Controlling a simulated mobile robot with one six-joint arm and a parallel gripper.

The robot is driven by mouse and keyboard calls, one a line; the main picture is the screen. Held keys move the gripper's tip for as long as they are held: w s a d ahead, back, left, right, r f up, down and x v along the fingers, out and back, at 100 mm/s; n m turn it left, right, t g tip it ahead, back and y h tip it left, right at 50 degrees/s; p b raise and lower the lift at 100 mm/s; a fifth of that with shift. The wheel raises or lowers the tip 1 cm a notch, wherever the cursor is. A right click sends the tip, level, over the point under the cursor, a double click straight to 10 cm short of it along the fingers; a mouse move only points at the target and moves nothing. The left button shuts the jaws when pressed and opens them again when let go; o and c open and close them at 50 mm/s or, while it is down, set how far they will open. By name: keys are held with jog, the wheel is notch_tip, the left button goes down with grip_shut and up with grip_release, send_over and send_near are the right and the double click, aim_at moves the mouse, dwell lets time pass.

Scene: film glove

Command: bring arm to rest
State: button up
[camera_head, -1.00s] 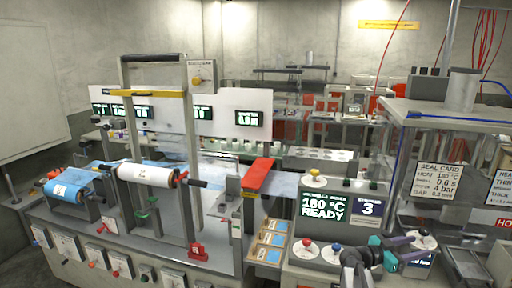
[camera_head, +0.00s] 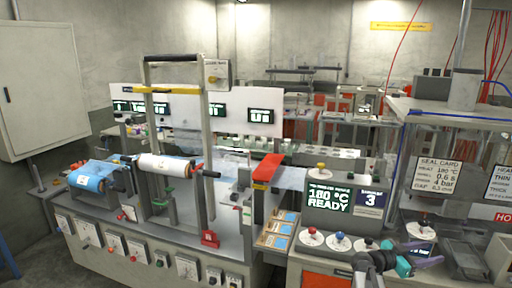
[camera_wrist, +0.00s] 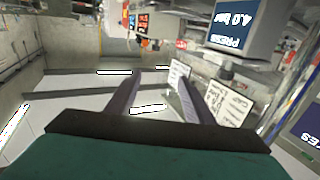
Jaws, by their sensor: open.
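My gripper (camera_head: 428,254) shows at the lower right of the head view, in front of the machine's right end. Its two dark fingers are apart with nothing between them. In the wrist view my gripper (camera_wrist: 158,92) also shows open and empty, with the teal body at the bottom. A seal card (camera_head: 436,178) stands beyond and above it in the head view.
The control panel with a lit screen (camera_head: 329,198) and coloured knobs is left of my gripper. A bench with a white roll (camera_head: 165,163), a blue roll (camera_head: 91,176) and a red-topped arm (camera_head: 268,168) fills the middle. Open floor (camera_head: 40,258) shows at lower left.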

jog(key=w+a+f+n+t+y, duration=0.2)
jog(key=w+a+n+t+y, duration=0.7)
jog(key=w+a+t, duration=0.7)
jog(key=a+f+n+g+y, duration=0.4)
jog(key=a+f, duration=0.3)
jog(key=a, duration=0.5)
jog(key=a+f+n+g+y, duration=0.2)
jog(key=a+f+n+y, duration=0.35)
jog(key=a, duration=0.65)
jog(key=s+a+f+g+y, duration=0.2)
jog(key=s+a+f+g, duration=0.4)
jog(key=s+f, duration=0.45)
jog(key=s+f+m+g+h, duration=0.1)
jog(key=s+f+g+h, duration=0.3)
jog(key=s, duration=0.8)
jog(key=s+d+f+g+y+b, duration=0.1)
jog(key=s+f+g+b, duration=0.6)
jog(key=s+f, duration=1.9)
jog(key=shift+s+f+b, duration=0.2)
jog(key=shift+s+b, duration=0.05)
jog(key=shift+b, duration=0.35)
